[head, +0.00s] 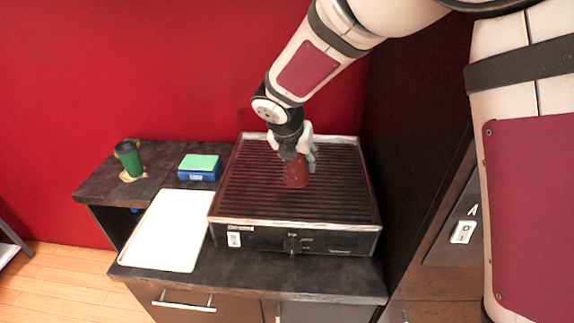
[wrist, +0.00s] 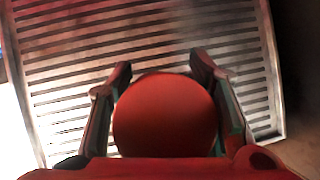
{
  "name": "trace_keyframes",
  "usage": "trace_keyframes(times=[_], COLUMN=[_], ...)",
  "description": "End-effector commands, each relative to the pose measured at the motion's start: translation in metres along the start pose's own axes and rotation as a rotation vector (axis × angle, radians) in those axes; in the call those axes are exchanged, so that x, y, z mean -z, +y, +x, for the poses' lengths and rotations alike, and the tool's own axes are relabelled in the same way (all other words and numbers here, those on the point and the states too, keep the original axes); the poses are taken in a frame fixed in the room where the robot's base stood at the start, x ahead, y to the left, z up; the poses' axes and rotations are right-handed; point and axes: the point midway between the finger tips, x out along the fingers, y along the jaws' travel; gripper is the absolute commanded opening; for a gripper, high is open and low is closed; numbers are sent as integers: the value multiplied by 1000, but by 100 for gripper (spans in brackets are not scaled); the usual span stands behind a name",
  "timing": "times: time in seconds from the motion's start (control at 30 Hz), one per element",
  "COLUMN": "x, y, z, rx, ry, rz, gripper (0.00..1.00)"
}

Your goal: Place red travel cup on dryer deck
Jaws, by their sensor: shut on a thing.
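The red travel cup (head: 296,173) is held in my gripper (head: 297,157), over the middle of the dryer deck. In the wrist view the round red top of the cup (wrist: 165,115) sits between my two fingers (wrist: 165,85), one on each side. The dryer deck (head: 245,190) is a dark ribbed surface with a metal rim on a box-like unit. Its slats (wrist: 90,45) fill the wrist view behind the cup. I cannot tell whether the cup's base touches the slats.
A white tray (head: 165,232) lies left of the dryer unit. A blue box with a green top (head: 200,167) and a green cup (head: 129,158) on a small mat stand at the back left. A tall dark cabinet (head: 420,170) borders the right side. The deck around the cup is clear.

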Motion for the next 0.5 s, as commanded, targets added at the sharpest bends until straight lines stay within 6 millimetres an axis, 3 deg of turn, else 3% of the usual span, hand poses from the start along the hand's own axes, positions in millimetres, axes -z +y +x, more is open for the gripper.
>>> trace_keyframes(times=[0.1, 0.33, 0.5], x=[-3, -7, 7], y=[18, 35, 36], z=[2, 5, 26], rx=[0, 1, 3], ry=[0, 0, 2], rz=[-1, -1, -3], gripper=[14, 14, 14])
